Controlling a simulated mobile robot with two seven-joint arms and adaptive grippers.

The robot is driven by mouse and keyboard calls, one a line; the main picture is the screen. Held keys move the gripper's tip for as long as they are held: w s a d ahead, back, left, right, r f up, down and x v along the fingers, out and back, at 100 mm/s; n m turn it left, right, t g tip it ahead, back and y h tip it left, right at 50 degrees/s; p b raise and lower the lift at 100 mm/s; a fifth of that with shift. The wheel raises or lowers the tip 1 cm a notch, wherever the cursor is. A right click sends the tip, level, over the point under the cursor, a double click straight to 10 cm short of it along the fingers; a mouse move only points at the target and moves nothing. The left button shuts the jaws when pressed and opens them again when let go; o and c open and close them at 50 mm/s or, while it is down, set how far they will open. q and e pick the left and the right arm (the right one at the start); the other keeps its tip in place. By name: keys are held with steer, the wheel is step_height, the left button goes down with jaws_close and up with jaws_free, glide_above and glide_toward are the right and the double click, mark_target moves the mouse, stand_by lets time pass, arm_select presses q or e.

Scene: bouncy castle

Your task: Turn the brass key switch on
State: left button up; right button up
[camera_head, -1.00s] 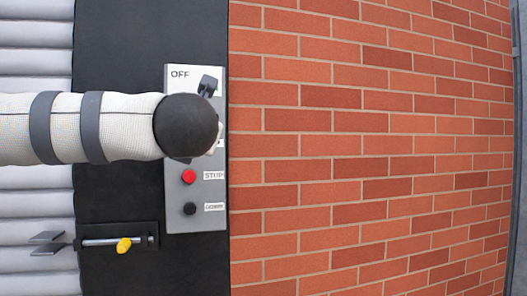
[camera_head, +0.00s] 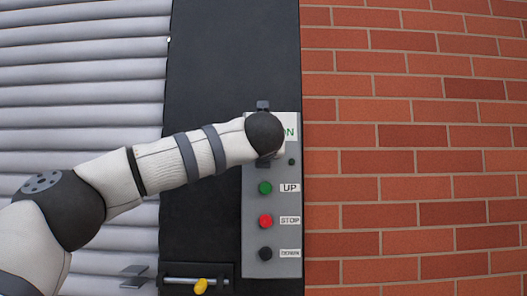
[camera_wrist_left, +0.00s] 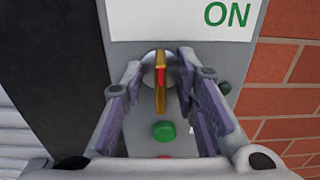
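The brass key (camera_wrist_left: 160,82) stands upright in its round lock on the grey control panel (camera_head: 257,225), in the left wrist view. Above it a white label (camera_wrist_left: 180,18) reads ON in green; part of it shows in the head view (camera_head: 291,131). My left gripper (camera_wrist_left: 160,76) is open, one finger on each side of the key, with gaps between them. My right gripper is not in view.
Below the key are a green UP button (camera_head: 265,188), a red STOP button (camera_head: 265,221) and a black DOWN button (camera_head: 265,254). A bolt with a yellow knob (camera_head: 201,286) sits lower left. A slatted shutter (camera_head: 80,90) is left, a brick wall (camera_head: 410,150) right.

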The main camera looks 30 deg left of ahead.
arm_select(q)
steer(key=shift+c, duration=0.4)
jaws_close()
